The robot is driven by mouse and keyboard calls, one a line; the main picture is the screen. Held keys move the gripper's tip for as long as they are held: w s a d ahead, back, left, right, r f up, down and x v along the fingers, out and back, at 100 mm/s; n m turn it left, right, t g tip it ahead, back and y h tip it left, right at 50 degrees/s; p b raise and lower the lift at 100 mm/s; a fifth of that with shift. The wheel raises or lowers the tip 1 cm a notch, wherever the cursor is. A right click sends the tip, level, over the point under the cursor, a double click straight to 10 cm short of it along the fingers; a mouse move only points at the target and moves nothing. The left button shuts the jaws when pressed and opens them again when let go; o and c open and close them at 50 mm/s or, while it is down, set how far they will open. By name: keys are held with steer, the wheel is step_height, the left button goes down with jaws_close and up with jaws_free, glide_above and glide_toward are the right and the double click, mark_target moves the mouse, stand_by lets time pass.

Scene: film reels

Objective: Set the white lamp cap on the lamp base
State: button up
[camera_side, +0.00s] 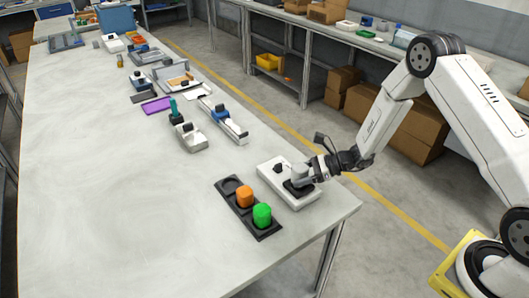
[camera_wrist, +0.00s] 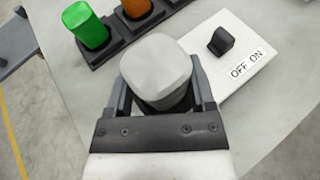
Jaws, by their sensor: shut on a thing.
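The white lamp cap (camera_wrist: 155,65) is between the fingers of my gripper (camera_wrist: 158,92), which is shut on it. In the side view the cap (camera_side: 299,171) shows at my gripper (camera_side: 303,176), right over the dark round seat of the lamp base (camera_side: 272,176). The lamp base is a white box with a black switch; in the wrist view the base (camera_wrist: 238,52) shows its "OFF ON" label. The cap and fingers hide the seat in the wrist view, and I cannot tell whether the cap touches it.
A black tray (camera_side: 226,194) beside the base holds an orange cap (camera_side: 245,196) and a green cap (camera_side: 262,215); its far well is empty. Several devices, including a blue-and-white one (camera_side: 222,117), stand farther along the table. The table's left part is clear.

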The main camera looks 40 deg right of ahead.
steer(key=shift+f, duration=0.4)
steer(key=o, duration=1)
steer(key=shift+d, duration=0.1)
steer(key=shift+v, duration=5.45)
steer(key=shift+s, duration=0.1)
